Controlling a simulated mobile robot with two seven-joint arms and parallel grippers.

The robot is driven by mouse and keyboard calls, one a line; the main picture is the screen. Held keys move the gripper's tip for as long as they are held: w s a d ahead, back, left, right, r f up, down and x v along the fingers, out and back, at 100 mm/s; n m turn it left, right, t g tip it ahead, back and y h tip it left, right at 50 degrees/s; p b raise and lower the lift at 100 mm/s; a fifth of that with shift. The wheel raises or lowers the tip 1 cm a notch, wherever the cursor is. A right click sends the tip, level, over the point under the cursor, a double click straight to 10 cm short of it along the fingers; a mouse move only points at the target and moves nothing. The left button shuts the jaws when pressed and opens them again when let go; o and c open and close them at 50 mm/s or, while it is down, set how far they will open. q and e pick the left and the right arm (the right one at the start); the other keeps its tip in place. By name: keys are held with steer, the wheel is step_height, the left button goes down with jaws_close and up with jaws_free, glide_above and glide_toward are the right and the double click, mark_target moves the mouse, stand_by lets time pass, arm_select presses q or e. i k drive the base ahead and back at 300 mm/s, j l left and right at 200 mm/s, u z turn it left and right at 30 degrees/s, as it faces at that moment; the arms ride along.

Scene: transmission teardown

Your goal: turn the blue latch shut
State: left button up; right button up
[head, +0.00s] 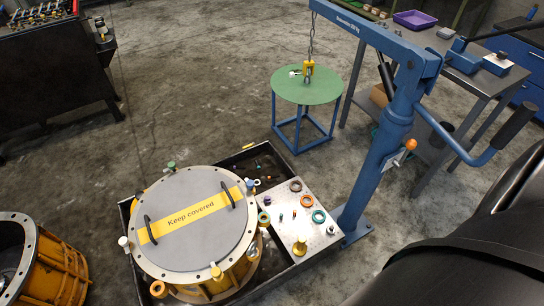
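A round yellow housing (222,287) stands in a black tray, covered by a grey lid (185,248) with a yellow "Keep covered" band and two black handles. Several coloured knobs sit around its rim. A small blue piece (250,184) at the right of the rim, near the band's end, looks like the blue latch; it is too small to tell whether it is open or shut. Other rim pieces are green (171,166), white (124,242), orange (158,288) and yellow (216,271). Neither of my grippers is in view.
The black tray (283,279) also holds a metal plate (291,232) with rings and pins. A blue hoist (385,150) stands behind it, its hook over a green round table (307,90). Another yellow drum (60,268) is at lower left.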

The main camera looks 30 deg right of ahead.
mark_target(250, 182)
steer(key=z, duration=0.8)
steer(key=i+l, duration=0.35)
steer(key=i+l+z, duration=0.1)
steer(key=i+l, duration=0.25)
steer(key=l, duration=0.25)
